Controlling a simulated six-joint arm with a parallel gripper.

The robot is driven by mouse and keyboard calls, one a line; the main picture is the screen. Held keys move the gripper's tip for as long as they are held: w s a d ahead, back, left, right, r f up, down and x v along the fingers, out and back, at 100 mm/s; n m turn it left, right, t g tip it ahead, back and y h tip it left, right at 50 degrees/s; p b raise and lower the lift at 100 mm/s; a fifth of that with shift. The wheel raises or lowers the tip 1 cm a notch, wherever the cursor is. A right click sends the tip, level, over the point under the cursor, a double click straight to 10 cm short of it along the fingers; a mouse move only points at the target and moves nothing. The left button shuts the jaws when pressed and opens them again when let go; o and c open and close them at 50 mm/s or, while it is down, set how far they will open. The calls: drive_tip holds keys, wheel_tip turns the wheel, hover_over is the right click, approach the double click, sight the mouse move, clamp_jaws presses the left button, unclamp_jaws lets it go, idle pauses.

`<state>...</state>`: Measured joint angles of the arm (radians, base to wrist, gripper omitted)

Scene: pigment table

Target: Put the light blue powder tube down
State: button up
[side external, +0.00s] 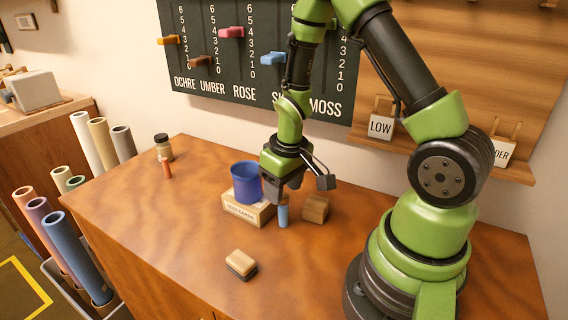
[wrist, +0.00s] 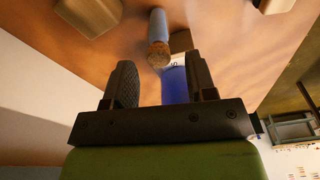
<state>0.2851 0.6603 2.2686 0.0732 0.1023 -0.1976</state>
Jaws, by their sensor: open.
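The light blue powder tube (side external: 283,213) stands upright on the wooden table, with its cork end up. In the wrist view the tube (wrist: 158,24) shows with its cork (wrist: 158,54) toward me, in line with the gap between the fingers. My gripper (side external: 284,190) is directly over the tube's top, pointing down. In the wrist view my gripper (wrist: 161,66) has its fingers wide apart, with clear space on both sides of the cork. I cannot tell whether the fingertips reach below the cork.
A dark blue cup (side external: 247,184) stands on a labelled wooden block (side external: 240,212) just left of the gripper. A wooden block (side external: 315,208) is close at the right. A small two-tone block (side external: 241,264) lies in front.

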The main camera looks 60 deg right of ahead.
wheel_tip(320, 180, up, 5)
drive_tip(key=s+a+r+t, duration=0.2)
drive_tip(key=s+a+r, duration=0.1)
drive_tip(key=r, duration=0.3)
drive_tip(key=s+a+r+m+t+y, duration=0.1)
drive_tip(key=s+a+r+t, duration=0.1)
drive_tip(key=r, duration=0.4)
drive_tip(key=s+a+r+t+y, duration=0.1)
drive_tip(key=s+a+r, duration=0.4)
drive_tip(key=s+r, duration=0.1)
drive_tip(key=shift+m+t, duration=0.3)
drive_tip(key=shift+t, duration=0.1)
drive_tip(key=shift+c, duration=0.2)
drive_tip(key=shift+c, duration=0.9)
